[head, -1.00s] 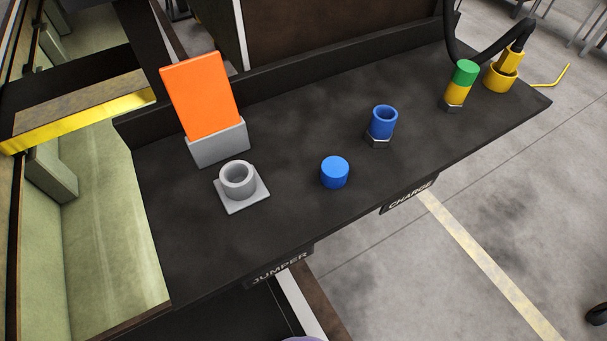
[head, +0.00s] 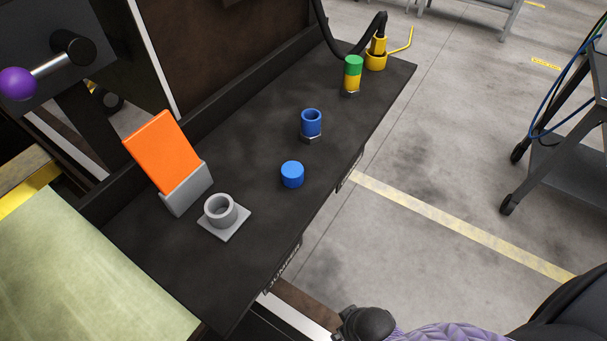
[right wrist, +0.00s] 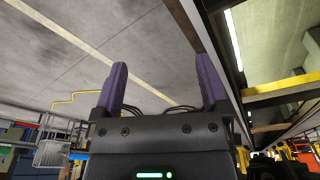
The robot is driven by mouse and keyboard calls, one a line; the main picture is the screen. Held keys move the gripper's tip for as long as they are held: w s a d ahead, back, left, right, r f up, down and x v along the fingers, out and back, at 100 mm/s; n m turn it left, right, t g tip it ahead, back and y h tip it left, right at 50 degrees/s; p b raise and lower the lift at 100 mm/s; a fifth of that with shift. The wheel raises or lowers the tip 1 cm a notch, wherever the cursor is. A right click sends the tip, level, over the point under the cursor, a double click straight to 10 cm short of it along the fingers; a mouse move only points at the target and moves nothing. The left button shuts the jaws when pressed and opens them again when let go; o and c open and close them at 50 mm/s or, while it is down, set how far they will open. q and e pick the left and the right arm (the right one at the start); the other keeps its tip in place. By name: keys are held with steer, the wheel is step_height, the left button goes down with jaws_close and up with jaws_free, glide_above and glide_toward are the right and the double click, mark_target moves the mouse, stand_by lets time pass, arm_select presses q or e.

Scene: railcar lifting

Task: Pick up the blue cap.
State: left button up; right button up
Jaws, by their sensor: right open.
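The blue cap (head: 292,174) is a short solid blue cylinder standing on the dark shelf (head: 240,270), in the head view between the grey round socket and the blue open fitting. Nothing touches it. My right gripper (right wrist: 160,85) shows in the right wrist view with its two purple fingers apart and nothing between them. The cap is not in that view. My left gripper is not in view.
On the shelf stand an orange plate (head: 162,150) in a grey holder, a grey socket (head: 221,210), a blue open fitting (head: 311,123), a green-and-yellow cylinder (head: 353,75) and a yellow connector (head: 377,55). A purple-knobbed lever (head: 18,84) is upper left. A cart (head: 570,165) stands right.

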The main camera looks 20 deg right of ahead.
steer(key=w+a+r+t+y+p, duration=0.1)
steer(key=w+r+t+p, duration=0.15)
steer(key=r, duration=0.85)
steer(key=w+r+t+p, duration=0.15)
steer(key=w+r, duration=0.25)
steer(key=r, duration=0.6)
steer(key=w+r+t, duration=0.1)
steer(key=w, duration=0.1)
steer(key=w+a+r+t+y, duration=0.1)
steer(key=w, duration=0.1)
steer(key=w+r+n+t+y+p, duration=0.1)
steer(key=w+r, duration=0.1)
steer(key=shift+a, duration=0.3)
steer(key=t, duration=0.4)
glide_toward(294, 171)
steer(key=w+f, duration=0.1)
steer(key=w, duration=0.1)
steer(key=x, duration=0.3)
steer(key=b+x, duration=0.1)
steer(key=x, duration=0.2)
steer(key=b+x, duration=0.1)
steer(key=x, duration=0.3)
steer(key=shift+a, duration=0.35)
steer(key=shift+y, duration=0.3)
steer(key=shift+c, duration=0.6)
jaws_close()
